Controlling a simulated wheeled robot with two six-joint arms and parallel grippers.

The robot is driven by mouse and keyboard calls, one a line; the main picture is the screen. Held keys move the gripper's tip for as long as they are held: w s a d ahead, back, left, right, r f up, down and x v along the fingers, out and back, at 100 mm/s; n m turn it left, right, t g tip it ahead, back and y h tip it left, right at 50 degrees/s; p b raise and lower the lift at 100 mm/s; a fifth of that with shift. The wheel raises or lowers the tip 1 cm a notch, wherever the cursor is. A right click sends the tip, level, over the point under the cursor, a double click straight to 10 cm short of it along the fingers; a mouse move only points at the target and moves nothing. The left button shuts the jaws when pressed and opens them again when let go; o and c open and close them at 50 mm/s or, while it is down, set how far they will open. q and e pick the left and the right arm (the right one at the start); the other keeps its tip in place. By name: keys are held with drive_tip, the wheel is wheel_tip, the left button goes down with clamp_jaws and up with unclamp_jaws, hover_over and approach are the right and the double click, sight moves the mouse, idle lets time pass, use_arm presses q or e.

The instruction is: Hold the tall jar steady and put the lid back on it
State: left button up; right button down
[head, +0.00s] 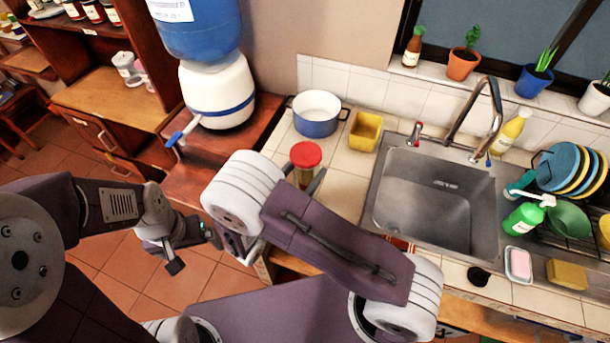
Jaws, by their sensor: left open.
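A jar (303,178) with a red lid (306,154) at its top stands on the tiled counter, left of the sink. My right arm hides its lower part. I cannot tell whether the lid is seated or only resting there. My left gripper (194,252) is open and empty over the floor, left of the counter and well short of the jar. My right arm crosses in front of the jar. A grey finger-like part (318,181) shows close beside the jar; the rest of the right gripper is hidden, and I cannot tell whether it grips the jar.
A blue pot (317,126) and a yellow square container (366,132) stand behind the jar. The sink (435,200) and tap (490,110) are to the right, with a dish rack beyond. A water dispenser (217,92) stands left. Bare counter lies between jar and sink.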

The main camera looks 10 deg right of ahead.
drive_tip(key=shift+a, duration=0.1)
drive_tip(key=shift+s+d, duration=0.1)
drive_tip(key=shift+d, duration=0.1)
drive_tip(key=shift+d+f, duration=0.1)
drive_tip(key=c, duration=0.6)
unclamp_jaws()
drive_tip(key=shift+o, duration=1.2)
drive_tip(key=shift+a, duration=0.2)
